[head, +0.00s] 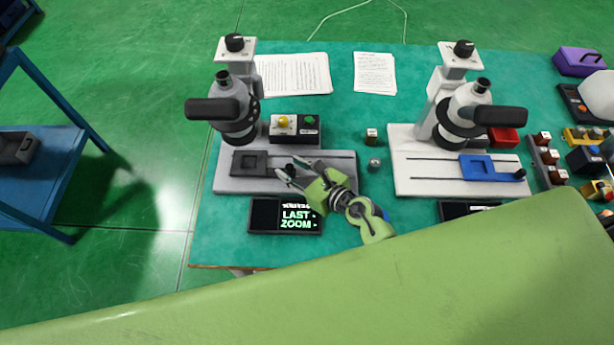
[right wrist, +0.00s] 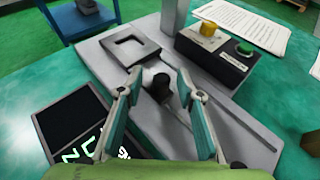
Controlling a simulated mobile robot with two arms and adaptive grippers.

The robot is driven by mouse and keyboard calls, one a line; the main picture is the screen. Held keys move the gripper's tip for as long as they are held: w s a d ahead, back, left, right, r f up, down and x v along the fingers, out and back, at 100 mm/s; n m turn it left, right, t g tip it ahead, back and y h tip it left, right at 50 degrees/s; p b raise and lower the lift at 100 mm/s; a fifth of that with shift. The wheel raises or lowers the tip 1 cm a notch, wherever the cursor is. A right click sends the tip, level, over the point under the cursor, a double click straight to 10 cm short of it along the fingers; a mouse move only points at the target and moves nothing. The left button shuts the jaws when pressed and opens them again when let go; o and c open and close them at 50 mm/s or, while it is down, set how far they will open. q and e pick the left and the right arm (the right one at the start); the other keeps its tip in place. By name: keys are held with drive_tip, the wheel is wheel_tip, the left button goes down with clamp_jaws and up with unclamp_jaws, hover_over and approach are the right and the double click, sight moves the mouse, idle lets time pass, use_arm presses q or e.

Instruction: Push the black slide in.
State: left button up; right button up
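The black slide (head: 249,163) lies on the grey base plate (head: 230,185) of the left microscope-like instrument, at the left end of its slot. In the right wrist view the slide (right wrist: 112,58) is a dark block with a square opening. Its black knob (right wrist: 157,78) stands at the near end. My right gripper (head: 287,174) is at the knob. In the right wrist view the gripper (right wrist: 158,82) is open, with a finger on each side of the knob; whether either touches is unclear. My left gripper is not in view.
A control box with a yellow and a green button (head: 295,129) stands behind the plate. A dark display (head: 286,216) lies in front. A similar instrument with a blue slide (head: 487,167) stands right. Small blocks sit between them.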

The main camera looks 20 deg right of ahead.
drive_tip(key=v, duration=0.9)
drive_tip(key=shift+s+r, duration=0.2)
drive_tip(key=shift+s, duration=0.15)
